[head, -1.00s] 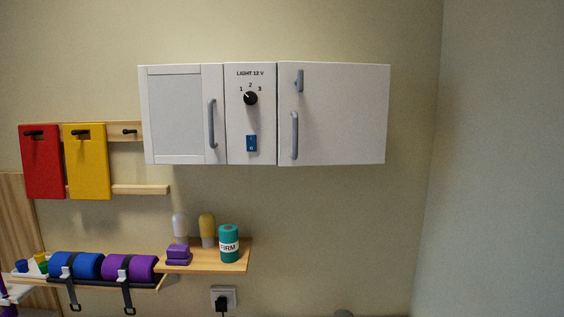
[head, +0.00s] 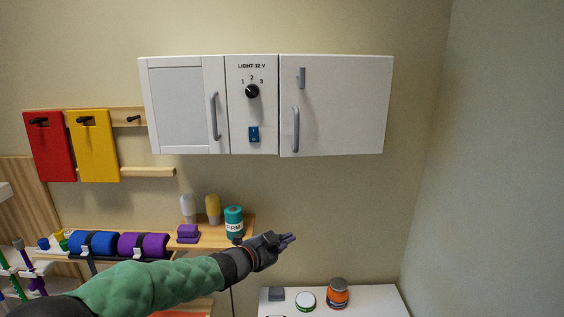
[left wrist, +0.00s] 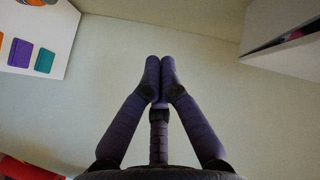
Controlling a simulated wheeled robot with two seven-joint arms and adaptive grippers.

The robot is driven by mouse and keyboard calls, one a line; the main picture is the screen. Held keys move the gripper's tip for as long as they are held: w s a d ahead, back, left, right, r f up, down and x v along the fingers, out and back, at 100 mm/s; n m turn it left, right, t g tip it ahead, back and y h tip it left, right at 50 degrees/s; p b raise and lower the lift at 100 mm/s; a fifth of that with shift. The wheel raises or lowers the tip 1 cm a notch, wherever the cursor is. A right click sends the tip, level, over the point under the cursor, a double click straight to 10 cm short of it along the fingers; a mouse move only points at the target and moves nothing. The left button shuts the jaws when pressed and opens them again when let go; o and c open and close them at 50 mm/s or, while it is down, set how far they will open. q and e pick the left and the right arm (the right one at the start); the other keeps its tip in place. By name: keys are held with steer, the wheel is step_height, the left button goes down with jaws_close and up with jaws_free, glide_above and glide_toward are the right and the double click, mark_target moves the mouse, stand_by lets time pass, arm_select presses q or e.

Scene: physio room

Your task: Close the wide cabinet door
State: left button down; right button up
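The wide cabinet door (head: 340,105) is the plain white right-hand door of the wall cabinet. It has a long grey vertical handle (head: 295,130) near its left edge and a small grey catch (head: 301,77) above. Its left edge stands slightly proud of the middle panel. In the left wrist view a dark gap shows along the white cabinet (left wrist: 285,40), with something pink inside, so a door looks ajar. My left gripper (head: 288,239) is below the cabinet, apart from it; its fingertips (left wrist: 160,62) are together and empty. My right gripper is out of view.
The middle panel has a black knob (head: 252,91) and a blue switch (head: 254,134). A wooden shelf (head: 215,240) with bottles is behind my left arm. A white table (head: 375,297) with an orange jar (head: 337,293) stands below right. The wall between is clear.

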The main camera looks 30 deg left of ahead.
arm_select(q)
steer(key=s+a+r+m+t+p, duration=0.1)
steer(key=s+a+r+m+p, duration=0.2)
steer(key=r, duration=0.8)
steer(key=s+a+r+m+t, duration=0.1)
steer(key=s+r+m, duration=0.35)
steer(key=r, duration=0.55)
glide_toward(289, 153)
steer(key=w+d, duration=0.3)
steer(key=d, duration=0.1)
steer(key=shift+w+a+f+n+p, duration=0.15)
steer(key=shift+w+a+n+p, duration=0.3)
steer(key=shift+w+a+p, duration=0.85)
steer(key=shift+w+d+b, duration=0.15)
steer(key=shift+d+b, duration=0.05)
steer(key=shift+b, duration=0.1)
steer(key=shift+w+a+p, duration=0.35)
steer(key=shift+w+a+y+p, duration=0.3)
steer(key=shift+w+a+p, duration=0.3)
steer(key=shift+w+a, duration=0.35)
